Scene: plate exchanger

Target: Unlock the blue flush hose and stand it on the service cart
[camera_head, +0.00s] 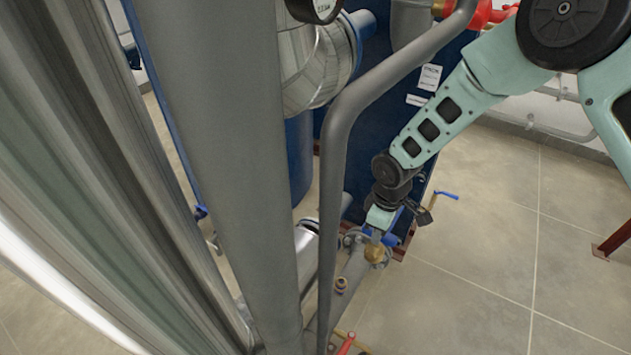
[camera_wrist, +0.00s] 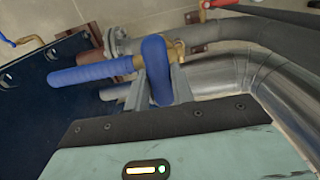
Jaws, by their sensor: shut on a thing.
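The blue flush hose end (camera_wrist: 156,70) is between the two fingers of my gripper (camera_wrist: 160,85) in the wrist view, and the fingers are shut on it. A ribbed blue length (camera_wrist: 90,73) runs left from brass fittings (camera_wrist: 175,50) beside it. The brass joins it close to a grey flanged pipe. In the head view my gripper (camera_head: 378,222) reaches down to the piping low by the blue exchanger, with a little blue (camera_head: 392,239) showing beside it. The wrist hides much of the coupling there. I cannot make out the service cart.
A grey bent pipe (camera_head: 338,130) and a thick grey column (camera_head: 235,130) stand left of my arm. Insulated silver pipes (camera_wrist: 275,85) lie right of the fingers. A small blue-handled valve (camera_head: 447,195) sticks out right.

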